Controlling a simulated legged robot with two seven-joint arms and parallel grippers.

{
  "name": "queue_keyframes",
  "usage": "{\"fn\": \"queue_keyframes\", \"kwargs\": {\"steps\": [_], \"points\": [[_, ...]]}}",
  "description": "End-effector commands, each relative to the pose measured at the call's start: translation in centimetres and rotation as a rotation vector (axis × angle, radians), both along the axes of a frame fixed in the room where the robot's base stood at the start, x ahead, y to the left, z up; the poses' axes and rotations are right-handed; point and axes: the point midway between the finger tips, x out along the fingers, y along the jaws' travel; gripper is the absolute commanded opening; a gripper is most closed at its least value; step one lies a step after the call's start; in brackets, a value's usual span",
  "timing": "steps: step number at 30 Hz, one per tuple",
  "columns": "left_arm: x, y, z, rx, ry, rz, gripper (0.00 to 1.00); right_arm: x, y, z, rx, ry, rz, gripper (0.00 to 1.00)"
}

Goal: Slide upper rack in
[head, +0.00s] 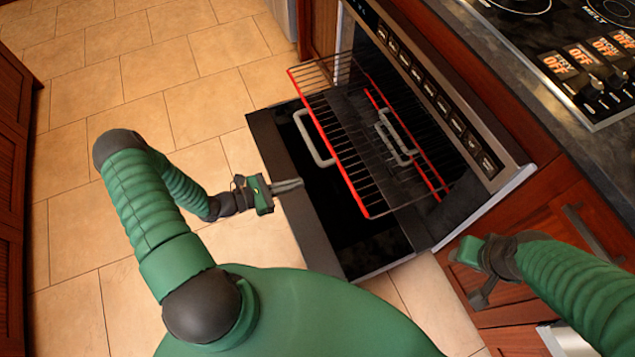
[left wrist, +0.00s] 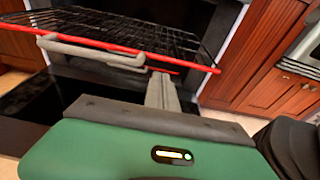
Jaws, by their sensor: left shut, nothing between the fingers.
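The upper rack (head: 345,150) is a black wire rack with red side edges, drawn partly out of the oven over the open door (head: 283,175). A grey handle loop (head: 314,138) sits at its front edge, and another grey handle (head: 396,138) shows deeper in. My left gripper (head: 300,184) is shut and empty, in front of the rack's front edge and apart from it in the head view. In the left wrist view the fingers (left wrist: 161,92) point toward the rack (left wrist: 130,35), just below its grey handle (left wrist: 90,50). My right gripper (head: 475,280) is by the cabinet; its fingers are unclear.
The oven's control panel (head: 430,90) runs along its upper edge. A cooktop (head: 570,50) lies on the counter at the upper right. Wooden cabinets (head: 560,220) stand right of the oven. Tiled floor (head: 150,70) is clear at the left.

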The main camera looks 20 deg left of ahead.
Motion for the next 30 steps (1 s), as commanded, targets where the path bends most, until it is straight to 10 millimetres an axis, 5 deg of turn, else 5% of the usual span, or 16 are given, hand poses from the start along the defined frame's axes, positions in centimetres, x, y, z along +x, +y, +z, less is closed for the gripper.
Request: {"fn": "queue_keyframes", "kwargs": {"steps": [15,30], "points": [[7.7,-7.0,-2.5,-0.002,0.003,-0.007,0.00,0.0,0.0,-3.5,0.000,0.001,0.000,0.43],[9.1,-8.2,-2.5,-0.002,0.003,-0.006,0.00,0.0,0.0,-3.9,0.000,0.001,0.000,0.43]]}}
